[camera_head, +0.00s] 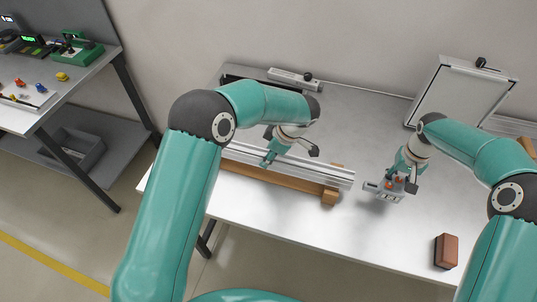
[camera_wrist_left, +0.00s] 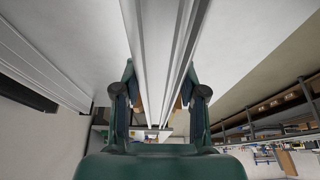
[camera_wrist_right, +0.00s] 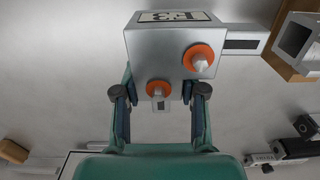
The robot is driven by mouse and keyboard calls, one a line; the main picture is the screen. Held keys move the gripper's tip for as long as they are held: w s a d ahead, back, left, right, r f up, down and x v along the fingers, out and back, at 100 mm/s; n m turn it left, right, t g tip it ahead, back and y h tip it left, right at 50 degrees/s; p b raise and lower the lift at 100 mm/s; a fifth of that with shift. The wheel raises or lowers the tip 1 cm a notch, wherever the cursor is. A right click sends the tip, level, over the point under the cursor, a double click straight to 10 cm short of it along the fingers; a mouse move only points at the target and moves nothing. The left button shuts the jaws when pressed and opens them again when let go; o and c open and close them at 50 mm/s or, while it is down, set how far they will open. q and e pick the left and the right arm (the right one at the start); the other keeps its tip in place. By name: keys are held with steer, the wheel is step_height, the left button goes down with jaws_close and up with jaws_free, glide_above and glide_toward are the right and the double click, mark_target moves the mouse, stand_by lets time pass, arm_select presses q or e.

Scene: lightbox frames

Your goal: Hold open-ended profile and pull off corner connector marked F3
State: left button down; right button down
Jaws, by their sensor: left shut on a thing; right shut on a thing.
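The silver open-ended profile (camera_head: 318,175) lies along wooden supports on the table. My left gripper (camera_head: 268,160) is shut on it from above, and the profile runs between the jaws in the left wrist view (camera_wrist_left: 150,45). The grey corner connector (camera_head: 388,191) has a label reading F3 and two orange-rimmed fittings. My right gripper (camera_head: 402,178) is shut on it; the jaw contact is partly hidden behind the connector in the right wrist view (camera_wrist_right: 160,60). The connector's stub points at the profile's hollow open end (camera_wrist_right: 296,38), and a gap separates them.
A wooden support block (camera_head: 330,196) sits under the profile's right end. A brown block (camera_head: 446,251) lies at the front right. A framed panel (camera_head: 463,95) leans at the back right. Another profile piece (camera_head: 290,77) lies at the back. The table front between is clear.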

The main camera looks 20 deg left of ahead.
mark_target(398, 178)
steer(key=shift+r, duration=1.85)
arm_select(q)
steer(key=c, duration=0.6)
jaws_free()
steer(key=v, duration=1.1)
steer(key=shift+d+r, duration=0.1)
steer(key=shift+r, duration=0.05)
steer(key=shift+d+r, duration=0.1)
steer(key=shift+r, duration=0.15)
arm_select(e)
steer(key=shift+f, duration=0.1)
